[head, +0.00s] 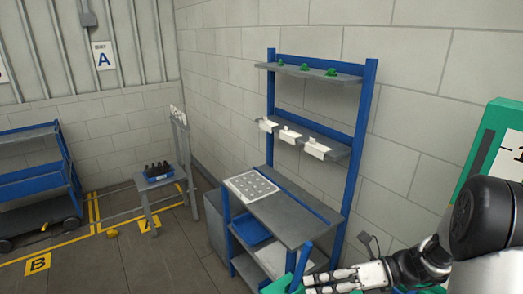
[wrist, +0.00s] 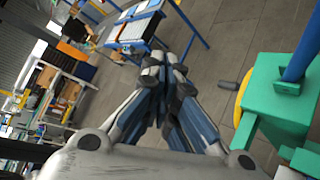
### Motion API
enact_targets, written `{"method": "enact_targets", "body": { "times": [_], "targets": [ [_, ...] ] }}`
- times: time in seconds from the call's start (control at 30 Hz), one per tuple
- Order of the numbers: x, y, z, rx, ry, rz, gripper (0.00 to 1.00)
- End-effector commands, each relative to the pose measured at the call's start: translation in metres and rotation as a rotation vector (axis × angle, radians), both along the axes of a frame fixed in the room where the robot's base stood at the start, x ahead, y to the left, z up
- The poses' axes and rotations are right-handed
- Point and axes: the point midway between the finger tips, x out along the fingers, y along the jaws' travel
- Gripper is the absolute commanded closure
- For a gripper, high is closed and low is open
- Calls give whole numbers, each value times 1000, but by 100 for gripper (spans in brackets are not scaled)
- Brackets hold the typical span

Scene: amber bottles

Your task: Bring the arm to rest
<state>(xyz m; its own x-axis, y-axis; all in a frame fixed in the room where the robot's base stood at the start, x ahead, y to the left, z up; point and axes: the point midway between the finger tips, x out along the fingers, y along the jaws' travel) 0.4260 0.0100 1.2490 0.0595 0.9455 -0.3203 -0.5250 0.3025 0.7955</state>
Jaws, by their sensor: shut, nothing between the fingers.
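My arm reaches in from the right edge of the head view, with its dark wrist joint nearest the camera. My gripper (head: 312,281) is low in that view, pointing left, in front of the blue and grey workbench (head: 290,220). In the wrist view the two fingertips of my gripper (wrist: 165,62) are together, with nothing between them. Several dark amber bottles (head: 160,168) stand in a blue crate on a small grey stand at the left, far from my gripper.
A green and blue structure (wrist: 275,95) is close to the right of my gripper in the wrist view. The bench carries a white sheet with round marks (head: 252,187) and shelves above. A blue cart (head: 35,180) stands far left.

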Motion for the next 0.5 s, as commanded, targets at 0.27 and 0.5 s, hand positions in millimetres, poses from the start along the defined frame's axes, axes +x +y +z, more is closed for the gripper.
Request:
{"method": "enact_targets", "body": {
  "times": [0.27,0.5],
  "targets": [
    [-78,36,1,-392,-581,543,100],
    [-136,31,-11,-655,-1070,1081,100]
  ]
}}
